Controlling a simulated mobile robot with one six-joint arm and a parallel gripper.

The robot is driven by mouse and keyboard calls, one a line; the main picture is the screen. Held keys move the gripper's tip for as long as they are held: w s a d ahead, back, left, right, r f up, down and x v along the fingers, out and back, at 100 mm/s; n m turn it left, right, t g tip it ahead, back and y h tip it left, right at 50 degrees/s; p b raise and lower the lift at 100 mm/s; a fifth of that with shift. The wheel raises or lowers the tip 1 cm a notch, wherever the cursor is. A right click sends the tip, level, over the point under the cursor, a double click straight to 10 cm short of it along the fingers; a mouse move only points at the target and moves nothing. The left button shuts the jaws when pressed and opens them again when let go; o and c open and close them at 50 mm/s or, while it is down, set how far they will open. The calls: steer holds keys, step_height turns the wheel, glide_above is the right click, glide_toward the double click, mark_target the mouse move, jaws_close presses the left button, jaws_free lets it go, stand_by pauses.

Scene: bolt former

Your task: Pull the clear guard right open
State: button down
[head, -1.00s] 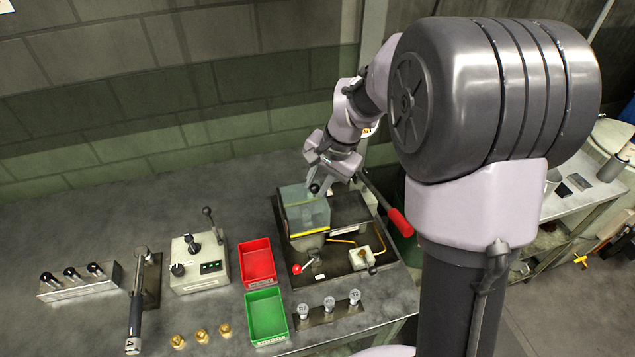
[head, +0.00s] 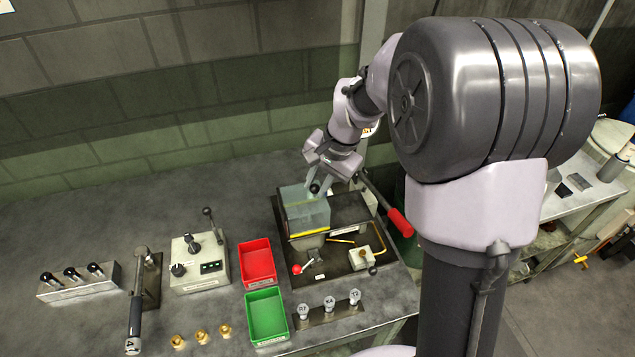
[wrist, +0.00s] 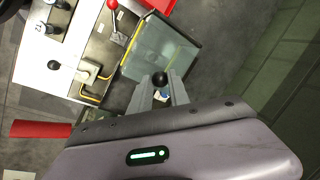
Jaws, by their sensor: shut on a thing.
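The clear guard (head: 305,210) is a see-through box-like cover with a yellow lower edge, on the machine's dark base plate (head: 345,262). It also shows in the wrist view (wrist: 160,50). My gripper (head: 317,186) is at the guard's top, on the side toward the wall. Its two fingers are shut on a round black knob (wrist: 159,78) at the guard's edge. The fingers partly hide the knob's sides. A small lever with a red ball (head: 297,269) sits in front of the guard.
A long lever with a red grip (head: 400,222) stands right of the guard. A red bin (head: 257,262) and a green bin (head: 267,316) stand to the left. A control box (head: 199,263) is farther left. The bench behind the guard is clear.

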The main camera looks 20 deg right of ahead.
steer(key=shift+d, duration=0.1)
steer(key=d+p, duration=0.1)
steer(key=d, duration=0.9)
steer(key=shift+d+p, duration=0.3)
steer(key=shift+d, duration=0.1)
steer(key=c, duration=1.5)
jaws_free()
steer(key=shift+c, duration=0.2)
steer(key=o, duration=0.3)
steer(key=shift+d, duration=0.2)
steer(key=shift+a, duration=0.1)
